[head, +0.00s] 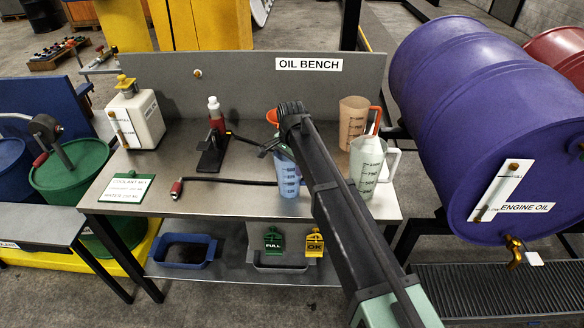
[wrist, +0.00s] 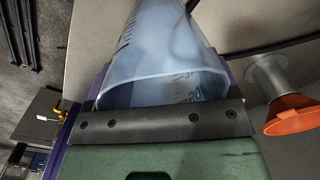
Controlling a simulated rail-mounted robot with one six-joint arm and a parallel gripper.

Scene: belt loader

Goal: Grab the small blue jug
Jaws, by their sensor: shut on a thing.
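The small blue jug (head: 288,182) stands on the steel bench, a translucent blue measuring jug with dark graduation marks. My gripper (head: 279,148) is at its upper part, and my arm covers the jug's right side in the head view. In the wrist view the jug (wrist: 165,45) fills the space between the purple-edged fingers, with its open rim towards the camera. My gripper is shut on the jug. I cannot tell whether the jug's base is touching the bench.
An orange funnel (wrist: 290,113) is close beside the jug. A clear jug (head: 367,168) and a brown-tinted jug with an orange handle (head: 353,118) stand to the right. The back panel (head: 240,72) rises behind.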

